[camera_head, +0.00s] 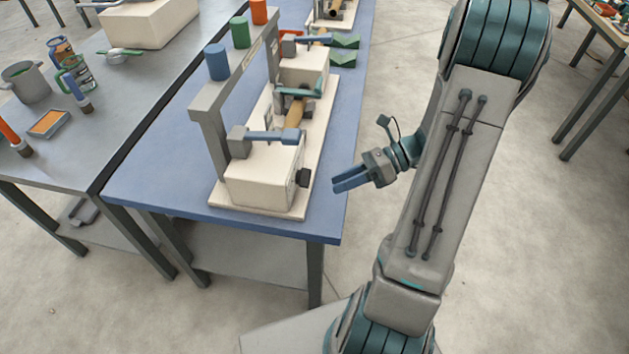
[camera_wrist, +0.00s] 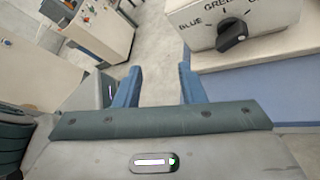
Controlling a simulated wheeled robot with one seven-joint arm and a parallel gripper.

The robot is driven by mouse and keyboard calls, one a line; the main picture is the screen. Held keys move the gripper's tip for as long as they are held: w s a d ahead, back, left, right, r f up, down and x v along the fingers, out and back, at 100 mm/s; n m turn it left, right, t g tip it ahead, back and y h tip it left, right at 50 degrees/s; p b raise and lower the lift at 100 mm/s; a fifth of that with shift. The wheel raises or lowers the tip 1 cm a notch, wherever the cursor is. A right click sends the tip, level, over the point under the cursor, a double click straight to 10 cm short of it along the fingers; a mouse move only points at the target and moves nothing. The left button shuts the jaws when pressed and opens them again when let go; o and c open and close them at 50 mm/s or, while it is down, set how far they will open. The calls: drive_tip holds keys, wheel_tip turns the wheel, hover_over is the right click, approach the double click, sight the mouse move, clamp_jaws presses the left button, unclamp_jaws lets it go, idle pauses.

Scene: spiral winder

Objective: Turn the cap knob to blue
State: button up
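The black cap knob (camera_head: 303,177) sits on the end face of the cream winder box (camera_head: 262,182) in the head view. In the wrist view the knob (camera_wrist: 232,35) is at the upper right. The word BLUE is printed left of it and GREEN above it; a label to the right is cut off. I cannot tell surely which mark the knob points at. My gripper (camera_head: 338,184) is open and empty, in the air off the table edge, right of the knob. In the wrist view its blue fingers (camera_wrist: 159,70) are apart, left of the knob, touching nothing.
The blue table (camera_head: 180,190) edge lies close to my gripper. A grey bench (camera_head: 100,140) with cups stands left.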

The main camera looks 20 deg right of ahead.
sight(303, 178)
drive_tip(key=w+d+f+m+t+y+b, duration=0.2)
drive_tip(key=d+f+m+t, duration=0.6)
drive_tip(key=m, duration=0.2)
drive_tip(key=p+x, duration=0.1)
drive_tip(key=x, duration=0.5)
drive_tip(key=p+x, duration=0.1)
drive_tip(key=x, duration=0.6)
drive_tip(key=shift+a+f, duration=0.2)
drive_tip(key=shift+a, duration=0.15)
clamp_jaws()
